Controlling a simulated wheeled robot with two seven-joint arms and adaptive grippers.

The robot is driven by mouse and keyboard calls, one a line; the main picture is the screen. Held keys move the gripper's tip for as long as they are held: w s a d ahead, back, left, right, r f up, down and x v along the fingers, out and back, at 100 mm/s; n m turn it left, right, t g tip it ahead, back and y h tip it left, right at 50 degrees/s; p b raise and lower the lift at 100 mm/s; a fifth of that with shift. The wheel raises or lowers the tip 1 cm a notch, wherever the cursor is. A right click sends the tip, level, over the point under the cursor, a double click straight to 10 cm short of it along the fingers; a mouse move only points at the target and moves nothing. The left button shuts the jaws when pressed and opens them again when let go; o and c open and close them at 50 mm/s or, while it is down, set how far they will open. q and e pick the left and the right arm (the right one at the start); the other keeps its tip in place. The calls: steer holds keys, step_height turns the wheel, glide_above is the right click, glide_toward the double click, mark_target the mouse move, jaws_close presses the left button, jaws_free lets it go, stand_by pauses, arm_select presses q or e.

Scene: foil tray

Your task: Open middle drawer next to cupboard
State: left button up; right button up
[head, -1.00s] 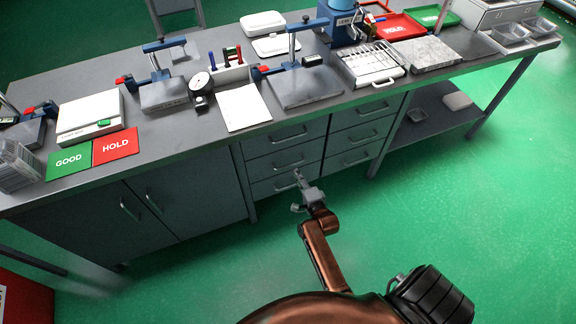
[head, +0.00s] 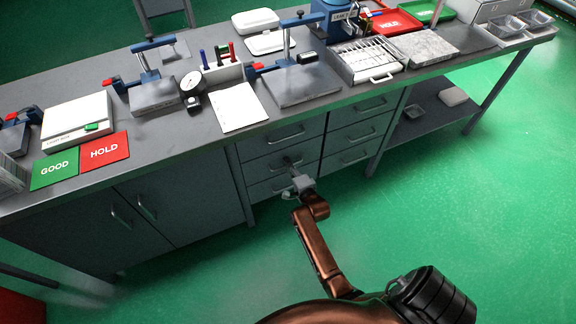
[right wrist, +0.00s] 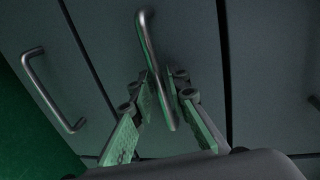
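The middle drawer (head: 262,168) is in the left drawer column beside the grey two-door cupboard (head: 180,207) and looks closed. My right gripper (head: 290,163) is at its bar handle. In the right wrist view, the handle (right wrist: 147,35) runs between the two fingers of the right gripper (right wrist: 160,78). The fingertips are close together on either side of the bar and look shut on it. In the head view the gripper hides part of the handle. My left gripper is in neither view.
The top drawer (head: 258,145) and bottom drawer (head: 262,189) are closed. A second drawer column (head: 345,137) stands to the right. The worktop (head: 195,130) above holds clamps, a scale and trays. The green floor in front is clear.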

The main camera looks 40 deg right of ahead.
steer(key=shift+c, duration=0.3)
jaws_close()
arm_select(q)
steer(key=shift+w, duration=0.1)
arm_select(e)
steer(key=shift+s, duration=0.1)
